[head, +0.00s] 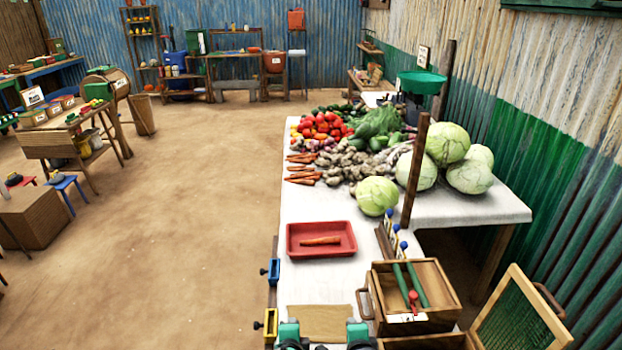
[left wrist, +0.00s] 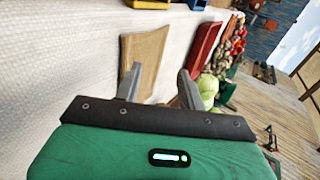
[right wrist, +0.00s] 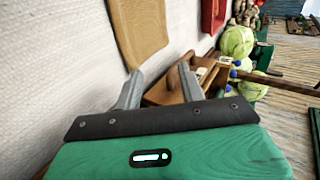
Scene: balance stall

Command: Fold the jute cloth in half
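The jute cloth (head: 319,322) is a tan rectangle lying flat on the white table near its front end. It also shows in the left wrist view (left wrist: 151,52) and in the right wrist view (right wrist: 138,30). My left gripper (head: 290,328) is at the cloth's near left, and in its wrist view (left wrist: 158,82) the fingers stand apart with nothing between them. My right gripper (head: 357,328) is at the cloth's near right, and its fingers (right wrist: 160,78) are also apart and empty. Neither gripper visibly touches the cloth.
A red tray (head: 321,249) with a carrot lies beyond the cloth. A wooden box (head: 448,292) with green and red items stands close to the right. Blue (head: 273,272) and yellow (head: 270,326) clamps sit on the table's left edge. Vegetables cover the far end.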

